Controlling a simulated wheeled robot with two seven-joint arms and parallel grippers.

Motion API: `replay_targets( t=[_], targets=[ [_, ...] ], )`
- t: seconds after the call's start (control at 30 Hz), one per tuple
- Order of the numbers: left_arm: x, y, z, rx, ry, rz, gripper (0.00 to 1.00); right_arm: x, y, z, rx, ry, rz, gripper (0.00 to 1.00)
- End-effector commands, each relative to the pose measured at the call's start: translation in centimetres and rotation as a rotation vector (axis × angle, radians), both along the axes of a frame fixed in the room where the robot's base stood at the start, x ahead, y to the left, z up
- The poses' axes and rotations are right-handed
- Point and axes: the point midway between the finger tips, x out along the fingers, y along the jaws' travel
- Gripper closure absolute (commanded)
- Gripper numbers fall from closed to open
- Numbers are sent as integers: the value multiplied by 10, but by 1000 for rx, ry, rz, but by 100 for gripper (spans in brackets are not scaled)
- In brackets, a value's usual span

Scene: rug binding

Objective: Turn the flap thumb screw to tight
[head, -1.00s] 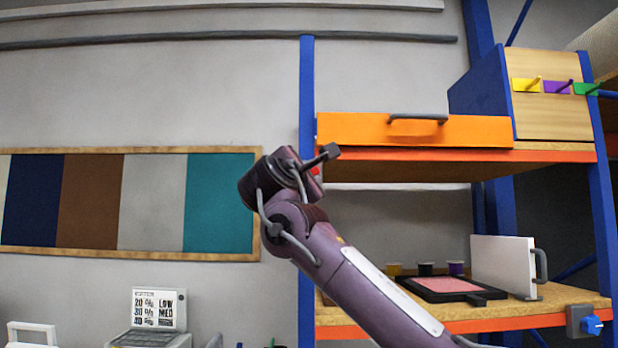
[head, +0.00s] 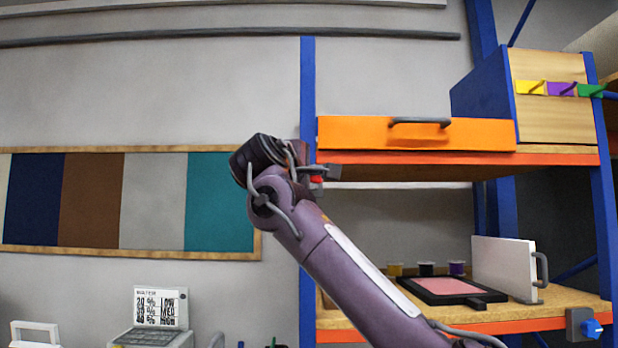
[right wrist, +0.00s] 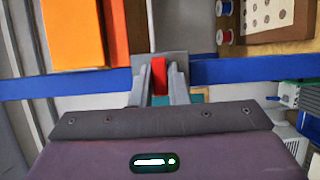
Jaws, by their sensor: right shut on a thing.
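The orange flap (head: 350,133) with its grey handle hangs along the upper shelf, its left end by the blue post (head: 307,80). A small red thumb screw (head: 317,179) shows at that post, just below the flap's left end. My right gripper (head: 314,174) is at the post. In the right wrist view the red screw (right wrist: 158,72) stands between the two fingers of my right gripper (right wrist: 157,84), shut on it, in front of a grey block (right wrist: 178,62). The screw's turn angle cannot be told. My left gripper is not in view.
The orange shelf edge (head: 440,157) runs just right of the gripper. The lower shelf holds a black tray with a pink pad (head: 445,287), several small pots and a white panel (head: 503,265). A wooden-framed color board (head: 130,252) hangs on the wall at left.

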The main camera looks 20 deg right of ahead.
Motion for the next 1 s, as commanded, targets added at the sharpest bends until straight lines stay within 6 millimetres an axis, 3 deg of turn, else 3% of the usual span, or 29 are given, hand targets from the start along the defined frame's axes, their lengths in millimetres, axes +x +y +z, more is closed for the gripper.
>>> replay_targets(
  t=[0.43,0.47,0.6,1.0],
  targets=[
    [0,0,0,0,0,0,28,0,0,-1,12,-2,-1,100],
    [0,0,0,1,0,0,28,0,0,-1,12,-2,-1,83],
    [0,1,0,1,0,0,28,0,0,-1,12,-2,-1,65],
    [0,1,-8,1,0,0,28,-8,6,-2,10,-4,1,64]
  ],
)
